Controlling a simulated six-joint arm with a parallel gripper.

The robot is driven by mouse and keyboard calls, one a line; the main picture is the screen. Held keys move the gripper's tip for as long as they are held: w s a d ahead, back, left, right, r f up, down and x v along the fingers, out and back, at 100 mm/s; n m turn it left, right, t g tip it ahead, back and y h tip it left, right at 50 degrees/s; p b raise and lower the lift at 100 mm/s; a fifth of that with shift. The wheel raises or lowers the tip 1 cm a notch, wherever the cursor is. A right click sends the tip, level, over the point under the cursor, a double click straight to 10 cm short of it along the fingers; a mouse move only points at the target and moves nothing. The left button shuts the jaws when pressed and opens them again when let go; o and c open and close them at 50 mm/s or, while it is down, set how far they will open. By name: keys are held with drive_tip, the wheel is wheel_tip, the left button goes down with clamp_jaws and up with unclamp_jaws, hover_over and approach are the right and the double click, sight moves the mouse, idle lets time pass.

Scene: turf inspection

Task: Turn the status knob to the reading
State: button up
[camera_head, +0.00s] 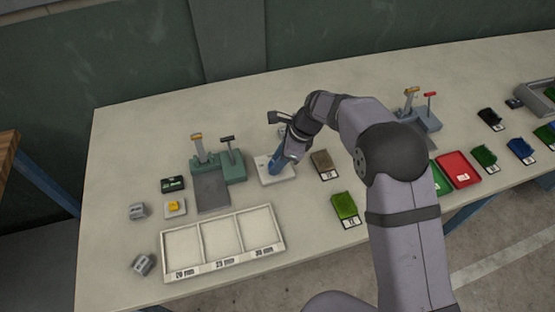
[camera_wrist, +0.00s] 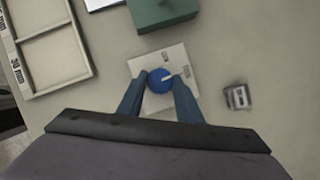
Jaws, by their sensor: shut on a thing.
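The status knob (camera_wrist: 158,80) is a round blue dial with a white pointer line. It sits on a pale square plate (camera_wrist: 150,63) with small dark labels whose text is too small to read. The pointer line aims right and slightly up in the wrist view, toward the label on the plate's right side. My gripper (camera_wrist: 159,84) is shut on the knob, one blue finger on each side. In the head view my gripper (camera_head: 275,167) is down over the plate (camera_head: 288,179) and hides the knob.
A green device with levers (camera_head: 230,167) stands left of the plate. A three-compartment tray (camera_head: 281,246) with mm labels lies in front. A brown turf sample (camera_head: 323,161) lies just right of the plate, a green one (camera_head: 345,207) nearer the front.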

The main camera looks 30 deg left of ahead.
drive_tip(key=n+g+h+p, duration=0.1)
drive_tip(key=n, duration=0.3)
drive_tip(key=shift+w, duration=0.15)
drive_tip(key=n+g+h, duration=0.1)
drive_tip(key=n, duration=0.3)
drive_tip(key=shift+a, duration=0.2)
drive_tip(key=shift+w+n+g, duration=0.1)
drive_tip(key=shift+n+g, duration=0.2)
drive_tip(key=shift+n, duration=0.2)
drive_tip(key=o, duration=1)
drive_tip(key=shift+o, duration=0.2)
wheel_tip(320, 180, up, 10)
drive_tip(key=shift+b, duration=0.35)
